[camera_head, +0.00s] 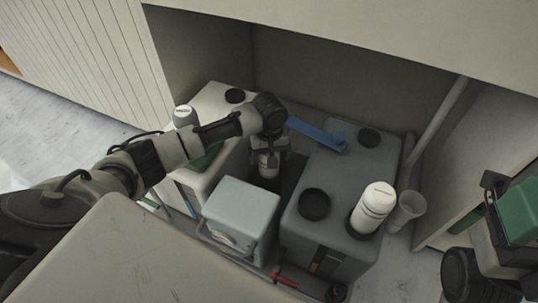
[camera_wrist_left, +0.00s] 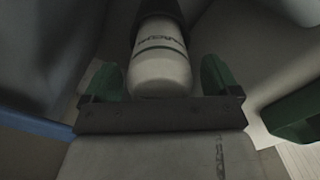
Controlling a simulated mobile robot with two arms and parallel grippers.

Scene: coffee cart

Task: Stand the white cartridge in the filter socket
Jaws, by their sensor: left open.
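A white cylinder with a rounded end, a dark band and lettering, which looks like the white cartridge (camera_wrist_left: 160,68), is between the green finger pads of my left gripper (camera_wrist_left: 168,82). Its far end meets a dark round part that looks like a socket (camera_wrist_left: 158,9). In the head view my left gripper (camera_head: 268,152) points down over the white cylinder (camera_head: 268,171), between the two tanks. The gripper is open, with gaps beside the cylinder. Another white banded cylinder (camera_head: 374,205) stands upright in a dark ring on the grey tank (camera_head: 335,185). My right gripper (camera_head: 500,225) is partly cut off at the right edge.
A pale tank (camera_head: 215,100) with a black cap stands at left, a white bottle-like top (camera_head: 185,115) beside it. A light grey box (camera_head: 241,208) is in front. A blue strip (camera_head: 316,134) lies near the grey tank's back. Cabinet walls close in behind.

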